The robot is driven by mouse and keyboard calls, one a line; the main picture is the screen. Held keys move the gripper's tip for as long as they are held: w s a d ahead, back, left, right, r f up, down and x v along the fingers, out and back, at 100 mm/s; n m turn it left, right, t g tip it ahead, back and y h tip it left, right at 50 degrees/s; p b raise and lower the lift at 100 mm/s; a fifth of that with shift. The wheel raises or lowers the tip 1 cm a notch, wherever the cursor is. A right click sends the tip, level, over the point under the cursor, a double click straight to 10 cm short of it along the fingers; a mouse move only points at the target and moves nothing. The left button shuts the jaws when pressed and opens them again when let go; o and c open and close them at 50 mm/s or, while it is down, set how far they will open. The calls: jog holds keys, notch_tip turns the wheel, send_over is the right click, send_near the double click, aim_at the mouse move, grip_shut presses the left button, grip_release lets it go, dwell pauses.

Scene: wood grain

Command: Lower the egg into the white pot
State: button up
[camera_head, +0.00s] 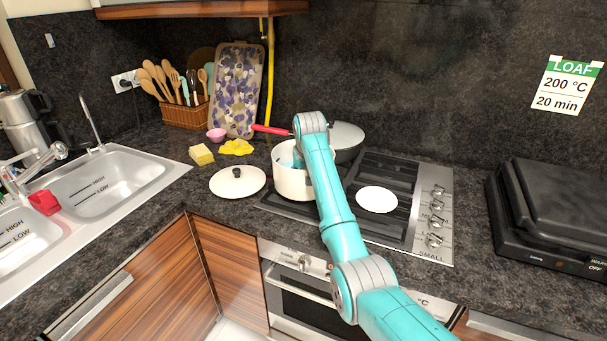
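The white pot (289,186) stands on the left part of the stovetop, with its lid off. My teal arm reaches across the stove and covers the pot's right side. A small teal-blue part of my arm's end shows at the pot's opening. My gripper's fingers are hidden behind the arm and the pot wall, so I cannot see whether they are open or shut. No egg is visible. The pot's inside is mostly hidden.
A white lid (238,182) with a dark knob lies left of the pot. A grey pan (348,137) with a red handle (271,130) stands behind. A white disc (377,199) lies on the stovetop (405,222). A yellow sponge (201,155) and cloth (236,147) lie at left.

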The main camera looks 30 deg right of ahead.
jog(key=shift+f, duration=0.1)
dwell(0.3)
jog(key=o, duration=1.2)
jog(key=v, duration=1.2)
